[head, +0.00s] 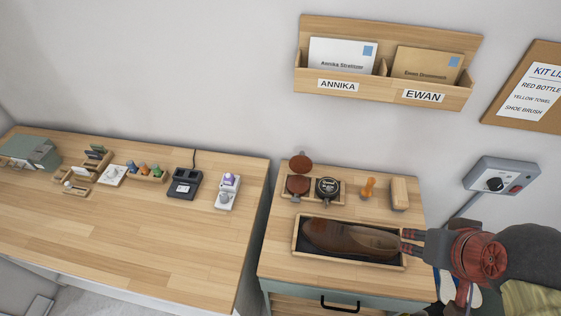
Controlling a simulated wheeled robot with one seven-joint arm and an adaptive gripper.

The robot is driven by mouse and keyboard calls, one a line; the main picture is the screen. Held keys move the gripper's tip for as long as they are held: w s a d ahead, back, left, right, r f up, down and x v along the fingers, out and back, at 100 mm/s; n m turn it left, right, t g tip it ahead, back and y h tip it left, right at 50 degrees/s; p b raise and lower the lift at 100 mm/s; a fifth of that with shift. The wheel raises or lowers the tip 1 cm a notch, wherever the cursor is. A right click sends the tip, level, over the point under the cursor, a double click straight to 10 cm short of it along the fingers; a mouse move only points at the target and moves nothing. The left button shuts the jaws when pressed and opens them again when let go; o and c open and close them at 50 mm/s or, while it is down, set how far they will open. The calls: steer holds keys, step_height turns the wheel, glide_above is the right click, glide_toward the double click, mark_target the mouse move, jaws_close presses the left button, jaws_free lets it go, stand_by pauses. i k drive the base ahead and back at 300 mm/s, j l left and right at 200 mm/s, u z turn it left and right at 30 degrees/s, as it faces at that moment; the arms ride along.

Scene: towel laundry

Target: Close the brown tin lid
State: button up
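The brown tin (298,186) stands in a small wooden tray at the back left of the small cabinet top. Its round brown lid (301,162) is raised behind it, so the tin is open. My gripper (404,241) is at the right end of the long wooden shoe tray, well to the right and in front of the tin. Its two fingers look apart, with nothing clearly between them. No contact with the tin or lid is seen.
A black tin (328,190) sits close beside the brown one. A brown shoe (350,238) lies in the long tray (295,243). An orange-handled stamp-like tool (368,188) and a wooden block (399,193) stand right of the tins. A larger table (140,230) is at left.

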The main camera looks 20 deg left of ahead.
mark_target(299, 164)
steer(key=u, duration=0.9)
